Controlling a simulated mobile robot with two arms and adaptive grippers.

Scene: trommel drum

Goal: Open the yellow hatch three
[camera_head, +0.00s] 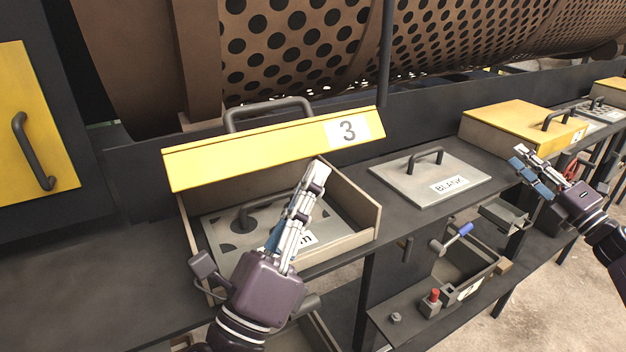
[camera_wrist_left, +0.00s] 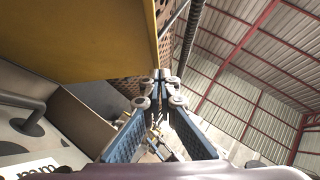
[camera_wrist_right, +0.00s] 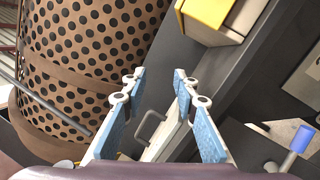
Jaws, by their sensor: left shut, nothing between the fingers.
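The yellow hatch three (camera_head: 245,150), marked with a "3", is tilted up over its grey box (camera_head: 360,212). Its dark handle (camera_head: 268,112) is at the top. The box's inside shows a grey plate (camera_head: 225,222) with a handle and a partly hidden label. My left gripper (camera_head: 318,170) is shut and empty, in front of the box opening, with its fingertips by the lid's lower edge. In the left wrist view the yellow lid (camera_wrist_left: 85,35) is above and left of the shut fingers. My right gripper (camera_head: 520,160) is open and empty, well right of hatch three.
A grey plate labelled "BLANK" (camera_head: 415,185) lies to the right. Another yellow hatch (camera_head: 510,122) stands beyond it, near my right gripper. A lower tray holds a red button (camera_head: 433,296) and a blue-handled lever (camera_head: 462,232). The perforated drum (camera_head: 290,45) is behind.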

